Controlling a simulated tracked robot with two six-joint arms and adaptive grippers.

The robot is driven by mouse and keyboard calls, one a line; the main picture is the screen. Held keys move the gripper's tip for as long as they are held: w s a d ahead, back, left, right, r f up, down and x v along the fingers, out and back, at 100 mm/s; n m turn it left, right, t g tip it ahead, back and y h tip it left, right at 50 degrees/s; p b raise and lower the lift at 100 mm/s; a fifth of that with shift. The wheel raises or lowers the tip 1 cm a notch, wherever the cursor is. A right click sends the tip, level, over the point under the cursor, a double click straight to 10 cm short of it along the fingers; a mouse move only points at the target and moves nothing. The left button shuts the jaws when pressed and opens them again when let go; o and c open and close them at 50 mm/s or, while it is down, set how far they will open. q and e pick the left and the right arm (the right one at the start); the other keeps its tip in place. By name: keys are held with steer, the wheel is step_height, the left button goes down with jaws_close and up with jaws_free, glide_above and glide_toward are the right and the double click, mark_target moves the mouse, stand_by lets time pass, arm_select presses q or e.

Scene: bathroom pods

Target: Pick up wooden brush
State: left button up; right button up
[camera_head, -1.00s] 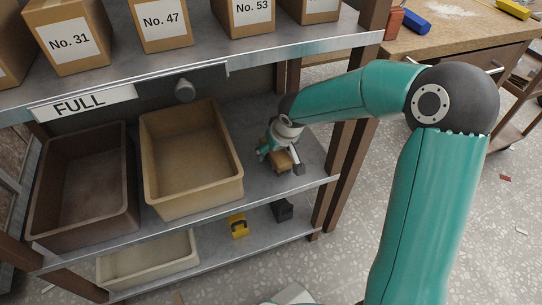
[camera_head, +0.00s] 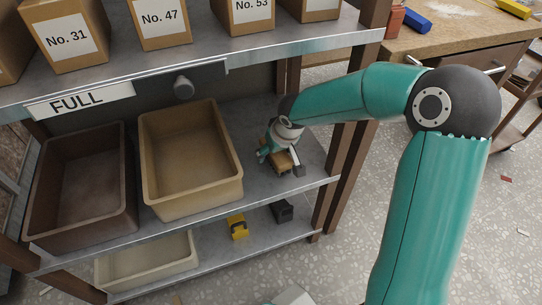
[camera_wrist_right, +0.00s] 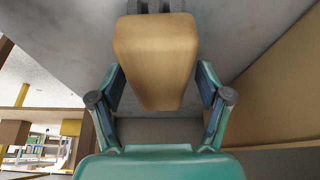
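The wooden brush (camera_head: 281,163) is on the middle metal shelf, right of the tan bin, partly hidden by my right gripper. In the right wrist view its light wooden body (camera_wrist_right: 156,55) fills the upper middle, with dark grey parts at its far end. My right gripper (camera_head: 278,158) is low over the shelf at the brush. In the right wrist view my right gripper (camera_wrist_right: 160,85) has its two fingers spread on either side of the brush's near end, with gaps visible. My left gripper is not in view.
A tan bin (camera_head: 146,160) and a brown bin (camera_head: 40,200) stand left of the brush. The top shelf (camera_head: 200,55) with numbered boxes is above. A wooden shelf post (camera_head: 347,180) is close on the right. A yellow item (camera_head: 237,227) and a dark item (camera_head: 283,210) lie on the lower shelf.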

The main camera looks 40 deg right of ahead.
steer(key=c, duration=1.1)
steer(key=shift+c, duration=0.2)
steer(key=shift+r+p, duration=0.6)
steer(key=shift+p, duration=0.1)
step_height(320, 180, up, 4)
steer(key=shift+f+p, duration=0.2)
steer(key=shift+p, duration=0.85)
steer(key=s+a+b, duration=0.2)
steer(key=s, duration=1.5)
steer(key=shift+s+a+f, duration=0.3)
steer(key=shift+s+f, duration=0.1)
